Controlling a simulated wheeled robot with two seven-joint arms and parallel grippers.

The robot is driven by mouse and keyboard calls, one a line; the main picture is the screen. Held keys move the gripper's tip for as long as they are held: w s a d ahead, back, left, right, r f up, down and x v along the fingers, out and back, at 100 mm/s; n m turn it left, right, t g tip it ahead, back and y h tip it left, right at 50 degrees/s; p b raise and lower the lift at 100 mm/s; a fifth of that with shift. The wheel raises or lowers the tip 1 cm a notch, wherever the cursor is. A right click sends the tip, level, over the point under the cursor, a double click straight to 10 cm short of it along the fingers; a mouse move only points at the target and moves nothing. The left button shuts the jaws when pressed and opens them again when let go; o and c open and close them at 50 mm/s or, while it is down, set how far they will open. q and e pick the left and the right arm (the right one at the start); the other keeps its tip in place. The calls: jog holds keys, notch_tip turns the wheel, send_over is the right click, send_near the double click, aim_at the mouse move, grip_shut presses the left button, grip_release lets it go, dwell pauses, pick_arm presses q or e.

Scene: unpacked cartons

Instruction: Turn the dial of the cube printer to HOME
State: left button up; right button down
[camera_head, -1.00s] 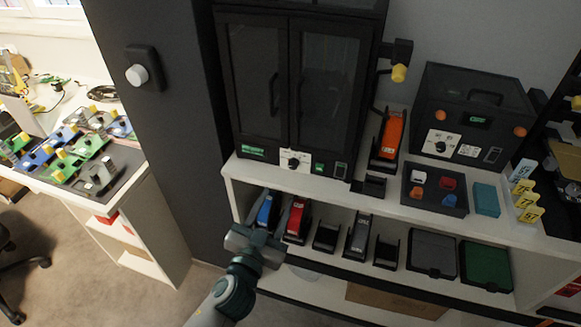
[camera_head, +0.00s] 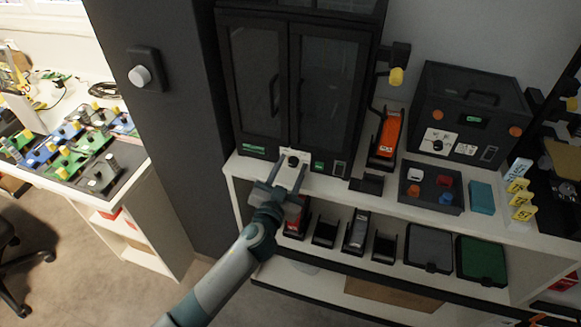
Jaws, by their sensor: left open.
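A tall black two-door machine (camera_head: 246,90) stands on the white shelf unit; its small labels are too blurred to read. A black dial (camera_head: 293,161) sits on a white plate low on its front; its setting cannot be read. A lower black machine (camera_head: 470,85) at right has another black dial (camera_head: 437,145) on a white plate. Which one is the cube printer, I cannot tell from labels. My left gripper (camera_head: 287,170) is open, with its fingers pointing up at the tall machine's dial, just in front of and below it. Contact cannot be told. My right gripper is not in view.
An orange tool (camera_head: 388,136) and a tray of coloured pieces (camera_head: 431,190) stand right of the tall machine. A red tool (camera_head: 298,220) and several dark items fill the lower shelf.

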pick_arm(q)
grip_shut()
